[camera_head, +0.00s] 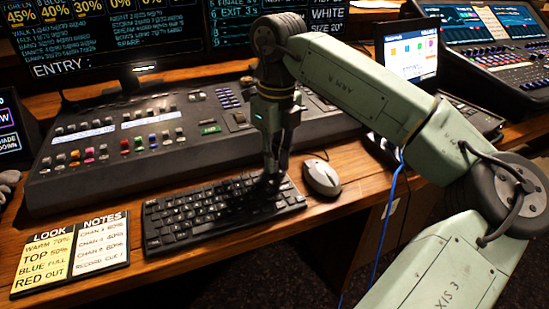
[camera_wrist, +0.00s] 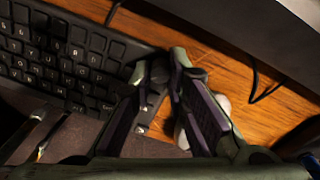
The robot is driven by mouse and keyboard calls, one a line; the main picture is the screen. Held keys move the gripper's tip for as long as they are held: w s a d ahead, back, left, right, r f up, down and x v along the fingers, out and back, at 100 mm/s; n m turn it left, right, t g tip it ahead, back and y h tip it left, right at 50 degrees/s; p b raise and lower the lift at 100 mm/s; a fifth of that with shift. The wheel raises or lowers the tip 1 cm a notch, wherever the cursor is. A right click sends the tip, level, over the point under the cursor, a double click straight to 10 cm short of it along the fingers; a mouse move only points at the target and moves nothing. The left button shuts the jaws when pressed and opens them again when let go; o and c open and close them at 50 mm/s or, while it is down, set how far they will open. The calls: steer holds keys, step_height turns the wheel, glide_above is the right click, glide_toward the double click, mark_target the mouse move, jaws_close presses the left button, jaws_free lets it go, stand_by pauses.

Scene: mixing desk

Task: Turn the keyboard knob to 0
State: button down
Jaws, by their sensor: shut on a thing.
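The black keyboard (camera_head: 215,213) lies on the wooden desk, and part of it shows in the wrist view (camera_wrist: 60,55). My gripper (camera_head: 272,180) points down at the keyboard's far right part, with its fingertips low against it. In the wrist view my gripper (camera_wrist: 162,68) has its two fingers close together at the keyboard's edge, shut on the keyboard knob. The knob itself is hidden by the fingers, so its setting cannot be read.
A grey mouse (camera_head: 321,178) sits close to the right of my gripper. The mixing desk (camera_head: 130,145) stands behind the keyboard. Look and notes cards (camera_head: 70,253) lie at the front left. A laptop (camera_head: 410,55) stands behind my arm.

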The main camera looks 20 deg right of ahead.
mark_target(276, 162)
steer(key=shift+n, duration=1)
steer(key=c, duration=1.5)
jaws_free()
steer(key=shift+c, duration=0.2)
steer(key=shift+r, duration=0.1)
step_height(276, 162, up, 12)
steer(key=shift+w+d, duration=0.15)
steer(key=shift+d, duration=0.05)
